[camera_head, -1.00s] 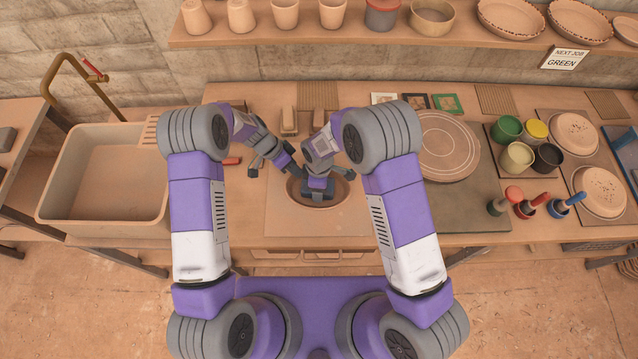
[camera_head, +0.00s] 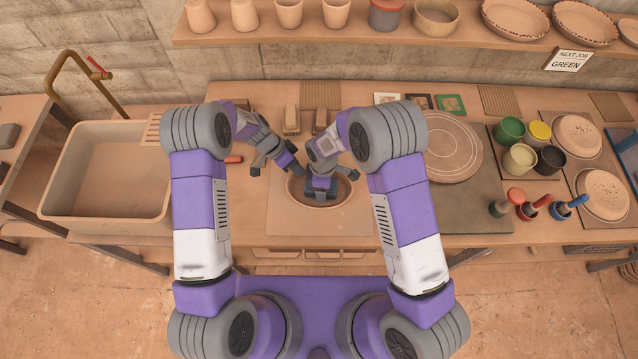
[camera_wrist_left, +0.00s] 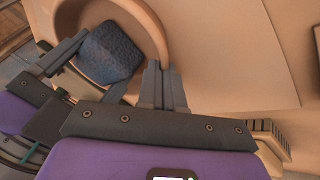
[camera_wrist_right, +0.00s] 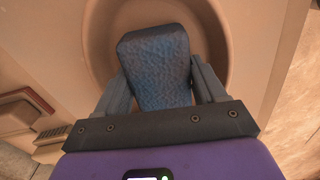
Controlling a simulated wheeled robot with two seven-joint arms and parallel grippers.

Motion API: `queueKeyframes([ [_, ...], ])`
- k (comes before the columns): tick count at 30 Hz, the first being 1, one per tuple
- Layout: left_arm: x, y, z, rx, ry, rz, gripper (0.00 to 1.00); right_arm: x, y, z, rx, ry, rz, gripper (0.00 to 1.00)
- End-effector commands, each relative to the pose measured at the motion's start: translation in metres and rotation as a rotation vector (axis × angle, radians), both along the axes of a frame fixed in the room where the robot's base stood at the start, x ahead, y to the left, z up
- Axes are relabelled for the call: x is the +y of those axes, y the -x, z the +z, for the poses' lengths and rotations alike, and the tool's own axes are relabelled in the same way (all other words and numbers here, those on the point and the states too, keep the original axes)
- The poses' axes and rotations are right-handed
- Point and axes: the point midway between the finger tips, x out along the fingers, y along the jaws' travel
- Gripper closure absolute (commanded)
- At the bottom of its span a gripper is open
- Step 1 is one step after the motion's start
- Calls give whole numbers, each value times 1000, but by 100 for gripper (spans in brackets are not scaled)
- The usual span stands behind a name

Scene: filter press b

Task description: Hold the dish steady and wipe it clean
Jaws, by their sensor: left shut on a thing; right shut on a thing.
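The round clay-brown dish (camera_head: 345,192) sits at the middle of the worktable, partly covered by my grippers. My left gripper (camera_head: 301,170) is shut on the dish's left rim; in the left wrist view its fingers (camera_wrist_left: 163,88) meet the rim (camera_wrist_left: 152,25). My right gripper (camera_head: 320,188) is shut on a blue sponge (camera_wrist_right: 158,65), which lies between its fingers, over the dish's inside. The sponge also shows in the left wrist view (camera_wrist_left: 112,52). Whether its underside touches the dish is hidden.
A sink basin (camera_head: 105,205) is at the left. Two brushes (camera_head: 291,120) lie behind the dish. A round wheel plate (camera_head: 445,147), paint pots (camera_head: 510,130) and coloured-handle tools (camera_head: 535,205) are on the right. A shelf of pots (camera_head: 410,33) runs along the back.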

Motion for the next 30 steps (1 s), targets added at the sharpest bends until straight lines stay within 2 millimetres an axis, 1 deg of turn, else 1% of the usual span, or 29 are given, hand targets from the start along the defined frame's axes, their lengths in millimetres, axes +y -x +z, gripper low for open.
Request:
queueKeyframes([
  [3,0,0,0,0,0,0,100,-5,1,-1,2,1,-1,55],
  [7,0,0,0,0,1,0,100,-5,1,-1,2,2,0,55],
  [22,-1,0,0,0,1,-1,100,15,0,-1,3,1,1,55],
  [26,-1,0,0,0,1,-1,100,13,0,-1,3,1,0,55],
  [30,-1,0,0,0,1,-1,100,6,1,-1,4,3,-1,55],
])
